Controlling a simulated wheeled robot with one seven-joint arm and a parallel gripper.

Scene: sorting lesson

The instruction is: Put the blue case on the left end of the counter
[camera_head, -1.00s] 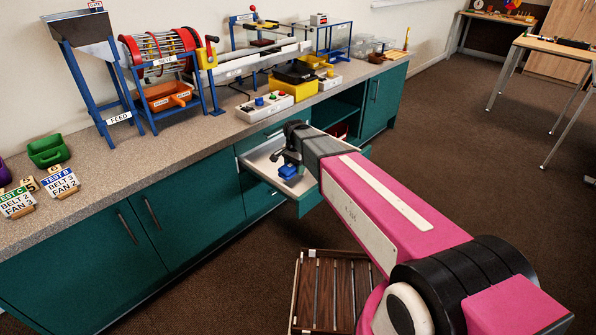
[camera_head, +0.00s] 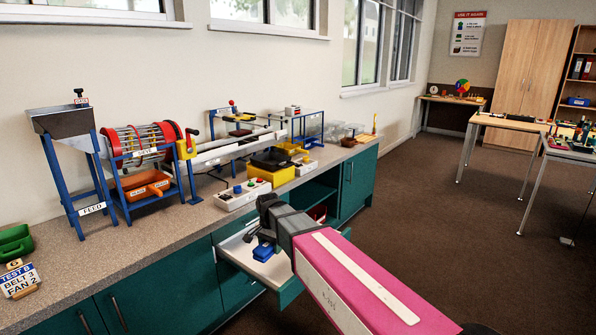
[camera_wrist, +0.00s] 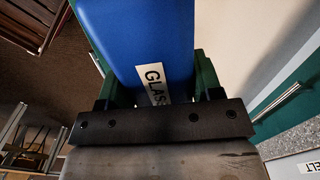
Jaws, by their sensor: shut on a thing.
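The blue case (camera_head: 263,250) is at my gripper (camera_head: 264,238), over the open drawer of the teal counter. In the wrist view the blue case (camera_wrist: 140,45) fills the space between the two dark green fingers (camera_wrist: 160,85), which are shut on it. A white label on it reads "GLAS", with the rest hidden by the gripper. Whether the case touches the drawer floor I cannot tell. The counter (camera_head: 120,255) has a speckled grey top; its far left end is outside the head view.
The open drawer (camera_head: 285,268) juts out from the counter front. On the counter stand a feed hopper (camera_head: 68,130), a red drum machine (camera_head: 145,145), a white control box (camera_head: 242,194), a green bin (camera_head: 15,243) and a sign (camera_head: 19,281).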

